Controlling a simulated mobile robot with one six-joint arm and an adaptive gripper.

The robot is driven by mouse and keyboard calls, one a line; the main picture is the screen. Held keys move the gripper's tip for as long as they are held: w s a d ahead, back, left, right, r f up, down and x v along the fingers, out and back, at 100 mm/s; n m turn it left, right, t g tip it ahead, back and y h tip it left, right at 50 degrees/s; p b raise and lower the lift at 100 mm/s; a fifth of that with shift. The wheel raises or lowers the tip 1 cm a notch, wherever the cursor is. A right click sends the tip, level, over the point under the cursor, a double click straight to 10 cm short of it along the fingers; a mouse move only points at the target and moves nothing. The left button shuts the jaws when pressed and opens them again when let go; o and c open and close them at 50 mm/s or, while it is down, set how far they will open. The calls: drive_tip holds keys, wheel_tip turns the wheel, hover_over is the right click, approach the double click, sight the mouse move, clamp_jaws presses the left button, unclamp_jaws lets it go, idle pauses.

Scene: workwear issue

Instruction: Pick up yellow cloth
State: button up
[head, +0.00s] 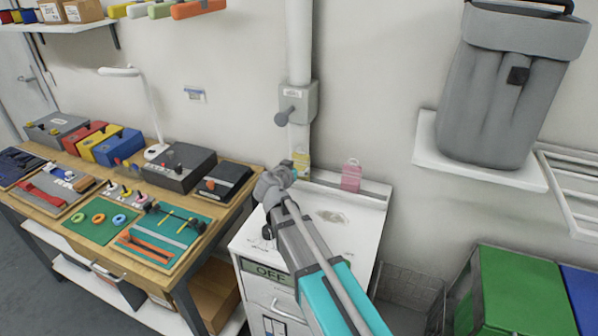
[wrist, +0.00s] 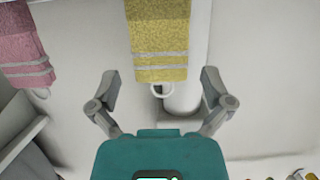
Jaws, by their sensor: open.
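The yellow cloth (wrist: 160,40) with pale stripes hangs upright against the wall in the wrist view, which looks upside down, with a small white loop at its end. In the head view only a small part of the yellow cloth (head: 302,157) shows behind my gripper (head: 282,178). My gripper (wrist: 160,84) is open and empty. Its two fingers stand apart, one on each side of the line of the cloth, near its loop end. I cannot tell the remaining distance in depth.
A pink cloth (wrist: 25,45) hangs beside the yellow one; it also shows in the head view (head: 351,176). A white cabinet (head: 345,240) stands below. A grey pipe box (head: 298,102) is on the wall above. A workbench (head: 150,262) with tools is at left.

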sight(300, 163)
drive_tip(key=shift+w, duration=0.1)
drive_tip(key=shift+b+x, duration=0.7)
drive_tip(key=shift+x, duration=1.85)
drive_tip(key=shift+c, duration=0.3)
drive_tip(key=c, duration=0.7)
drive_tip(key=shift+r, duration=0.15)
